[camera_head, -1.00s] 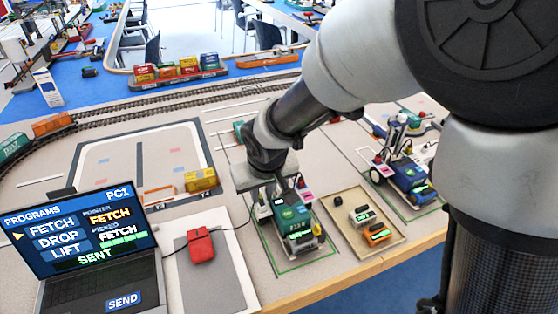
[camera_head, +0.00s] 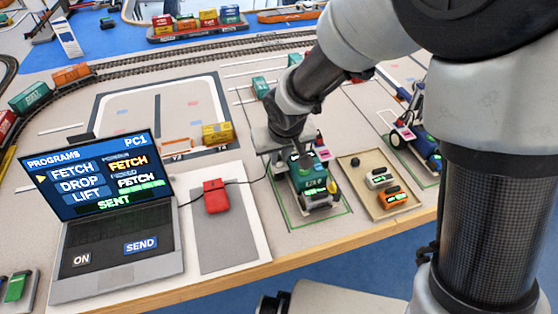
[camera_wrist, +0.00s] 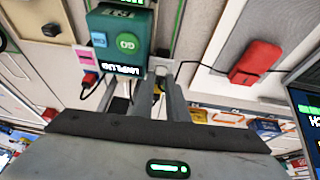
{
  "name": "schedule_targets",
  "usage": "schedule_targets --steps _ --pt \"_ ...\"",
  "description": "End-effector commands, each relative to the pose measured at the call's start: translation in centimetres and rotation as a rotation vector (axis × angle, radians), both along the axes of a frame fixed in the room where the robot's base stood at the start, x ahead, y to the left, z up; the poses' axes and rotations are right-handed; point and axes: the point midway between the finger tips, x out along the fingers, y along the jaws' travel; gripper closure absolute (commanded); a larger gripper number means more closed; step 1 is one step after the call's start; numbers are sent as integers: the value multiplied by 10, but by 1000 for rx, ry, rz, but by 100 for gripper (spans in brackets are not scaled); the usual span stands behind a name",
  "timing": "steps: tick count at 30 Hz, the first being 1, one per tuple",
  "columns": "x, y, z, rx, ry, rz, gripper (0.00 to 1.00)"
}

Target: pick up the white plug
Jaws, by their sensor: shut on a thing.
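My gripper (camera_wrist: 160,85) is shut in the wrist view, its two grey fingers close together. A small pale piece, seemingly the white plug (camera_wrist: 161,70), shows between the fingertips, mostly hidden by them. A dark cable runs from near it to the red box (camera_wrist: 256,62). In the head view my gripper (camera_head: 284,160) is over the left side of the green crane vehicle (camera_head: 312,182), and the plug is hidden there. The green body (camera_wrist: 122,40) of that vehicle lies just beside the fingertips in the wrist view.
A laptop (camera_head: 112,262) and the red box (camera_head: 216,196) stand to the left. A shallow wooden tray (camera_head: 350,190) with small white and orange devices lies right of the green vehicle. A blue vehicle (camera_head: 428,150) stands farther right. The table's front edge (camera_head: 320,243) is close.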

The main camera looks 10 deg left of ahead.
Motion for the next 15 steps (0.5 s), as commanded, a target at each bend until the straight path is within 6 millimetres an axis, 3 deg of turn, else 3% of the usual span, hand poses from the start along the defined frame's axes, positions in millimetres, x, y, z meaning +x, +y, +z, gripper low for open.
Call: schedule_targets --steps 5,15 --pt "0 0 7 1 -1 -1 100" --pt "1 0 72 3 -3 -2 100"
